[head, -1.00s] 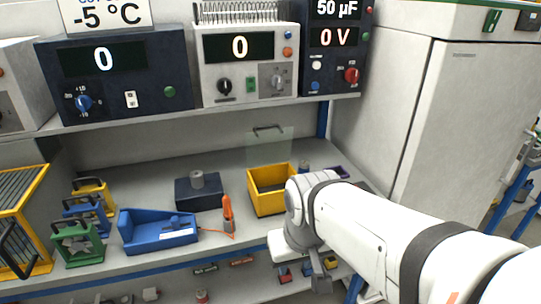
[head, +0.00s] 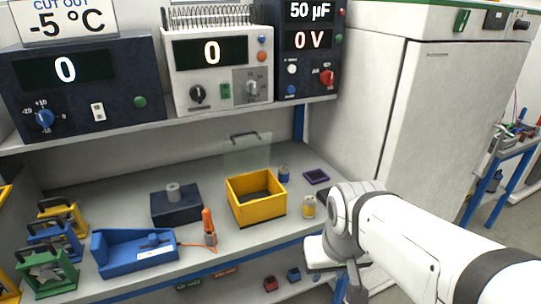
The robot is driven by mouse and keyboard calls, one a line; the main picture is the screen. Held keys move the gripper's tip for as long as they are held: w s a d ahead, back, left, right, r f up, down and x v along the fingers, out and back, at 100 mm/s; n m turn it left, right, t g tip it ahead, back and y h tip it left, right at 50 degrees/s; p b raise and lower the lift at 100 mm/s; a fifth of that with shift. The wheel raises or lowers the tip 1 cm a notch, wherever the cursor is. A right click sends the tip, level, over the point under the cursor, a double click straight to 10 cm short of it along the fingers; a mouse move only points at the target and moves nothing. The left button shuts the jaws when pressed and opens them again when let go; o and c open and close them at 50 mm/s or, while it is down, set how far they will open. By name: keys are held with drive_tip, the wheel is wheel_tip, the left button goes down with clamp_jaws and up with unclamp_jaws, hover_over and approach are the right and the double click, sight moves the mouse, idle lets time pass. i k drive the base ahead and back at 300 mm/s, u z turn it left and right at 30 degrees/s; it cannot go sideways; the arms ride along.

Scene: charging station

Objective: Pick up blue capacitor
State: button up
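A small blue cylinder (head: 284,174), which looks like the blue capacitor, stands upright on the bench just right of the yellow open bin (head: 257,212). A yellow cylinder (head: 308,207) stands nearer, in front of it. My gripper (head: 354,290) hangs at the front edge of the bench, to the right of and nearer than both cylinders. It is partly hidden by my wrist, and whether its fingers are open or shut does not show. It touches neither cylinder.
A dark purple tray (head: 316,176) lies behind the yellow cylinder. A blue holder (head: 136,252), an orange-handled tool (head: 208,225) and a dark block (head: 176,206) stand left. A clear panel (head: 247,152) stands behind the bin. A tall white cabinet (head: 440,130) bounds the right.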

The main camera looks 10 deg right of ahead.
sight(283, 171)
drive_tip(key=u, duration=0.05)
drive_tip(key=i, duration=1)
drive_tip(key=z, duration=0.05)
